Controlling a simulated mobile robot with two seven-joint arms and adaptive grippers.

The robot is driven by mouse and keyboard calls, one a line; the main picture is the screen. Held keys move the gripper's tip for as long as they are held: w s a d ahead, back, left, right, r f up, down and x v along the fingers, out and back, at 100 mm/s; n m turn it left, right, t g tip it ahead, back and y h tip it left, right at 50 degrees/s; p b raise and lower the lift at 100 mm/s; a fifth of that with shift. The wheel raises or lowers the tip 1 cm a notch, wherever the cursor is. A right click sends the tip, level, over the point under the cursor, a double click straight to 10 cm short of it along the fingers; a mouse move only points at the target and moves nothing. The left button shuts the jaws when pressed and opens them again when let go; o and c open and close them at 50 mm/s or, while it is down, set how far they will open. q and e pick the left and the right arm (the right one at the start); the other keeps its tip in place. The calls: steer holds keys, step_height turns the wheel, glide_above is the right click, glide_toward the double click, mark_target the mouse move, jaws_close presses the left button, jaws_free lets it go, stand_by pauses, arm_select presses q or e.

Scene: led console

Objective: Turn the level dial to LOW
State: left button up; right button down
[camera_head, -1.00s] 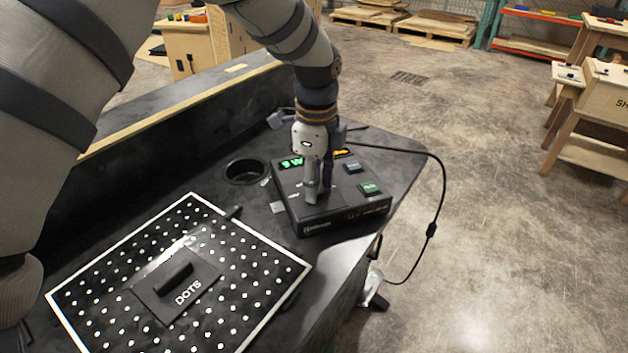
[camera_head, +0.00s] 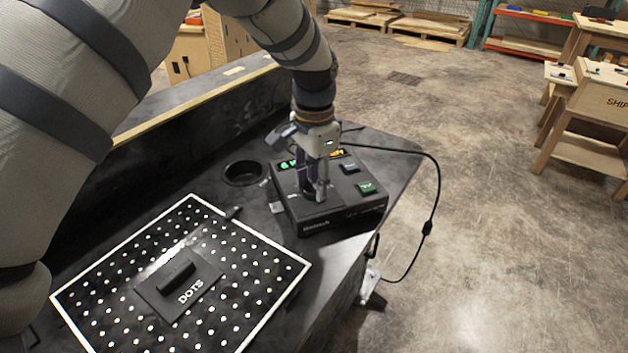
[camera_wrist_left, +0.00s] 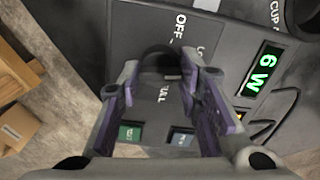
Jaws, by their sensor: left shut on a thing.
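The black console (camera_head: 345,219) sits on the dark bench. Its level dial (camera_wrist_left: 158,57) is a dark round knob in the left wrist view, with OFF, a partly hidden "LO" label and FULL printed around it. My left gripper (camera_head: 313,193) points down over the console, its fingers shut on the dial. In the left wrist view the purple-padded fingers (camera_wrist_left: 160,78) lie on both sides of the knob. I cannot tell which label the dial points at. My right gripper is not in view.
A green button (camera_head: 366,187) and a grey-blue button (camera_head: 349,167) are right of my gripper. A cable (camera_head: 438,185) loops off the bench's right side. A dotted board (camera_head: 246,333) with a DOTS block (camera_head: 205,277) and a round cup hole (camera_head: 244,173) lie left.

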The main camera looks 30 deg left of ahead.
mark_target(314, 183)
arm_select(q)
steer(key=shift+f+n, duration=0.1)
steer(key=shift+n, duration=1.1)
steer(key=o, duration=1.1)
steer(key=shift+o, duration=0.2)
step_height(314, 183, up, 12)
